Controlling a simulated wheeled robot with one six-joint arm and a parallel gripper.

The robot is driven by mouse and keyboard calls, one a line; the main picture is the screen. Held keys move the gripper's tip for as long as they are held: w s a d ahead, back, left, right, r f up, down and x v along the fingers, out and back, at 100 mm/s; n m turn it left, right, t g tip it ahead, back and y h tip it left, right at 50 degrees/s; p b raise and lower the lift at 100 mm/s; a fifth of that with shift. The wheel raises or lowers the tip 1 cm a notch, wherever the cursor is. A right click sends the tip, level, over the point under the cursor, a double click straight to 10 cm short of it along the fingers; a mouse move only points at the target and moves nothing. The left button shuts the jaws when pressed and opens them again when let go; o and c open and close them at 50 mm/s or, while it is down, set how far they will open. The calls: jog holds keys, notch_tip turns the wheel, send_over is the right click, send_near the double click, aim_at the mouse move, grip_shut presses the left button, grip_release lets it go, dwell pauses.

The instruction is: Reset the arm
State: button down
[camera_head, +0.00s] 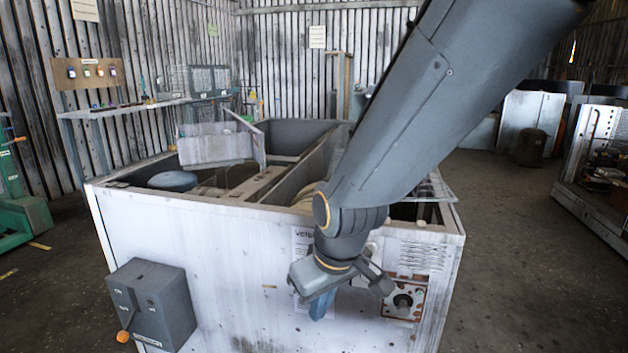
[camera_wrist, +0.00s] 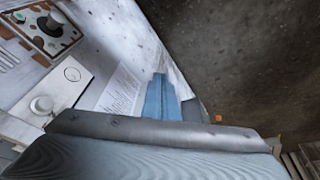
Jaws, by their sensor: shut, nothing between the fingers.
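My arm reaches down from the upper right in the head view, across the front of the white blower housing (camera_head: 230,250). My gripper (camera_head: 322,303) hangs at its end, in front of the housing's front panel, pointing down. Its blue fingers are together with nothing between them. In the wrist view the blue fingers (camera_wrist: 160,100) show beside the white panel with a printed sheet (camera_wrist: 121,92). I cannot tell the exact gap between gripper and panel.
A grey box with an orange-tipped lever (camera_head: 152,305) is on the housing's left front. A rusty plate with a round knob (camera_head: 404,300) is to the right of my gripper. The housing's top is open. A workbench (camera_head: 130,108) stands behind left. Floor at right (camera_head: 515,220) is clear.

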jog(key=s+d+r+m+g+h, duration=0.1)
jog(key=s+d+r+m+g, duration=0.3)
jog(key=s+d, duration=0.7)
jog(key=s+d+r+m+p, duration=0.1)
jog(key=d+r+m+p, duration=0.2)
jog(key=p, duration=1.4)
jog(key=d+r, duration=0.4)
jog(key=r, duration=0.3)
jog(key=shift+s+d+t+h, duration=0.2)
jog(key=shift+t+h, duration=0.1)
jog(key=shift+t, duration=0.1)
jog(key=shift+w, duration=0.1)
